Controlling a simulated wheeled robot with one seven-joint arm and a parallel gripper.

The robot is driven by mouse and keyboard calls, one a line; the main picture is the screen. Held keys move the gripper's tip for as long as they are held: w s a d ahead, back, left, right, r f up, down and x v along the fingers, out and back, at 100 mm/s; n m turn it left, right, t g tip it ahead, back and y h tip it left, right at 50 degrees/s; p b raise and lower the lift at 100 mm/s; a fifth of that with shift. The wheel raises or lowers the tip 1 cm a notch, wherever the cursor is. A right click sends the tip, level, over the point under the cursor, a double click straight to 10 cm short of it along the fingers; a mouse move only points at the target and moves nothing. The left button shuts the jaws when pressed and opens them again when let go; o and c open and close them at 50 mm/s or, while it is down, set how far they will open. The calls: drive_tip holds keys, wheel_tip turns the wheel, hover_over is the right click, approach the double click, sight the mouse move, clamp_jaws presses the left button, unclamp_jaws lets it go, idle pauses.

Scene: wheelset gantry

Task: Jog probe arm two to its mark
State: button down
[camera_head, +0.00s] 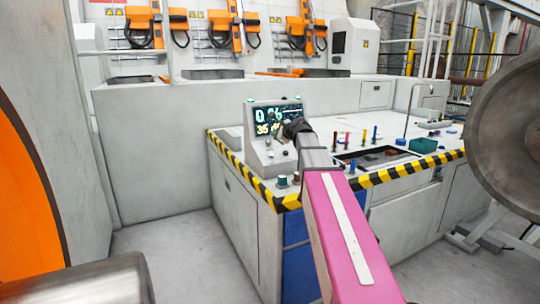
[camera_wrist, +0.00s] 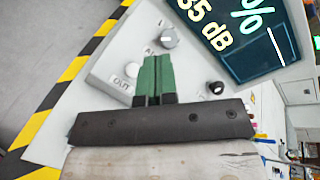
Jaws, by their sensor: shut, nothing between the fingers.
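The control console (camera_head: 256,151) stands at the front left corner of the striped bench, its screen (camera_head: 270,119) lit. In the wrist view the screen (camera_wrist: 245,35) reads "35 dB" with a percent sign above. A grey knob (camera_wrist: 168,38), a white button marked OUT (camera_wrist: 131,70) and a black knob (camera_wrist: 214,87) sit on the panel. My gripper (camera_wrist: 154,60) is shut and empty, its green fingers over the panel between OUT and the knobs, hiding part of a label. Contact cannot be told. Orange probe arms hang at the back: left (camera_head: 139,24), middle (camera_head: 220,22), right (camera_head: 306,30); no numbers are readable.
The bench edge (camera_head: 387,174) has yellow and black stripes. Several coloured upright tools (camera_head: 363,137) and a dark tray stand right of the console. A large steel wheel (camera_head: 510,120) looms at right. Grey floor (camera_head: 180,245) is clear at front left.

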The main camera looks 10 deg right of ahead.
sight(271, 155)
drive_tip(key=shift+w+a+f, duration=0.2)
drive_tip(key=shift+w+f, duration=0.4)
drive_tip(key=shift+f, duration=0.75)
drive_tip(key=shift+w+a+f, duration=0.15)
drive_tip(key=shift+w+f, duration=0.4)
drive_tip(key=shift+f, duration=0.75)
drive_tip(key=shift+w+a+f, duration=0.2)
drive_tip(key=shift+w+f, duration=0.4)
drive_tip(key=shift+f, duration=0.75)
drive_tip(key=shift+f, duration=0.1)
drive_tip(key=shift+w+f, duration=0.15)
drive_tip(key=shift+f, duration=0.15)
